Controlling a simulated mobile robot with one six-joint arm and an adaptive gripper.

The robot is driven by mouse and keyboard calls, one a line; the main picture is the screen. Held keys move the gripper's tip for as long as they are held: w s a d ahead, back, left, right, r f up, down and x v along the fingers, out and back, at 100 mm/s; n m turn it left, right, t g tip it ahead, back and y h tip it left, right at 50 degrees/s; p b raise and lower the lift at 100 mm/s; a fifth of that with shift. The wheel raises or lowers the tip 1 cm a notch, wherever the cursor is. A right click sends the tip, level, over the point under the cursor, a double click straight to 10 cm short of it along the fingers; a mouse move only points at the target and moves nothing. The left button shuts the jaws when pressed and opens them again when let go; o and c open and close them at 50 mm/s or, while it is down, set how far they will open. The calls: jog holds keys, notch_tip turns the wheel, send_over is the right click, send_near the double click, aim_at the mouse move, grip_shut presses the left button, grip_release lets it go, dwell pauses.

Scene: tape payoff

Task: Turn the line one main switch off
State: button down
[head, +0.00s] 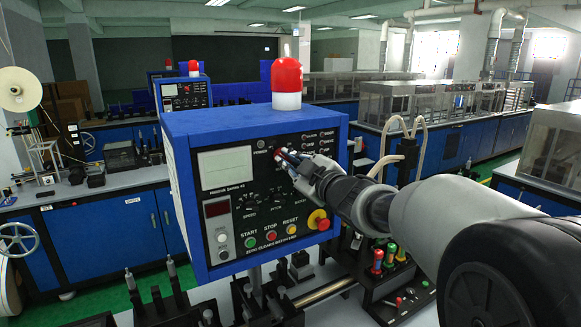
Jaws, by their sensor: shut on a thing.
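The line one control box (181,119) is blue with a black front panel and stands at the middle of the head view. My gripper (287,161) reaches in from the right and is at the panel's upper middle, shut on the main switch. Only a bit of red of the main switch (279,153) shows between the fingers. The rest of it is hidden by the gripper, so I cannot tell which way its handle points.
Green start (250,242), red stop (271,236) and yellow reset (291,229) buttons sit low on the panel. A red emergency button (318,220) is just below my wrist. A red beacon (287,78) tops the box.

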dwell(0.5)
jog(key=c, duration=1.7)
grip_release()
jog(key=shift+s+d, duration=0.1)
jog(key=v, duration=1.1)
jog(key=shift+s+d, duration=0.2)
jog(key=shift+s, duration=0.1)
